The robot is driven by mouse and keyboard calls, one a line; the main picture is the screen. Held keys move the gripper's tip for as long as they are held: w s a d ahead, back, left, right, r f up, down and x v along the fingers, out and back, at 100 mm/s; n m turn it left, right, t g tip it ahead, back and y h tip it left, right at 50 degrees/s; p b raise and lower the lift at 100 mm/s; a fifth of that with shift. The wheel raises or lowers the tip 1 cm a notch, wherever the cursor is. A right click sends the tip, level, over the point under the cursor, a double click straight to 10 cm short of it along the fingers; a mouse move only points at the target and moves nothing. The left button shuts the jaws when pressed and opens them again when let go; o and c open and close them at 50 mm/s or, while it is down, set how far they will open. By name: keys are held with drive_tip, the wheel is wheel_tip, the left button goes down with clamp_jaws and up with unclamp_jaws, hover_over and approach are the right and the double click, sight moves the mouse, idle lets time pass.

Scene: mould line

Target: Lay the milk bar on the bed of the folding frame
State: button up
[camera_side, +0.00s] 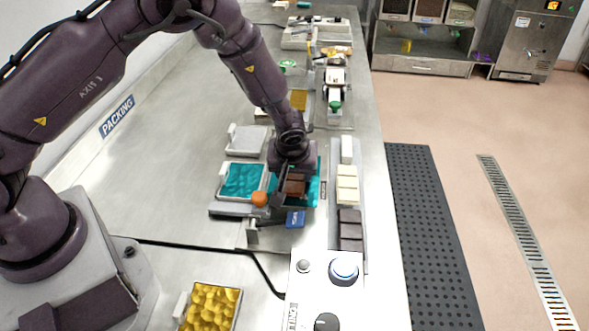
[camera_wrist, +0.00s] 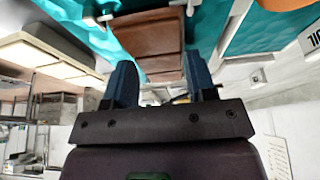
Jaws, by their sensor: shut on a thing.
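The milk bar (camera_side: 294,187) is a brown segmented bar; it also shows large in the wrist view (camera_wrist: 155,42), just beyond my fingers. My gripper (camera_side: 285,178) points down and is shut on the milk bar; its blue fingers also show in the wrist view (camera_wrist: 160,80). The bar is over the teal sheet (camera_side: 312,188) that covers the bed of the folding frame (camera_side: 253,236). Whether the bar touches the sheet cannot be told. My gripper hides part of the bar and bed.
A tray of teal sheets (camera_side: 243,181) lies left of the frame. To the right, a rack holds cream bars (camera_side: 347,184) and dark bars (camera_side: 350,230). A gold-foil tray (camera_side: 211,304) and a button console (camera_side: 343,270) are nearer. The steel table at left is largely clear.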

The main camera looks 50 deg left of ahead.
drive_tip(key=o, duration=1)
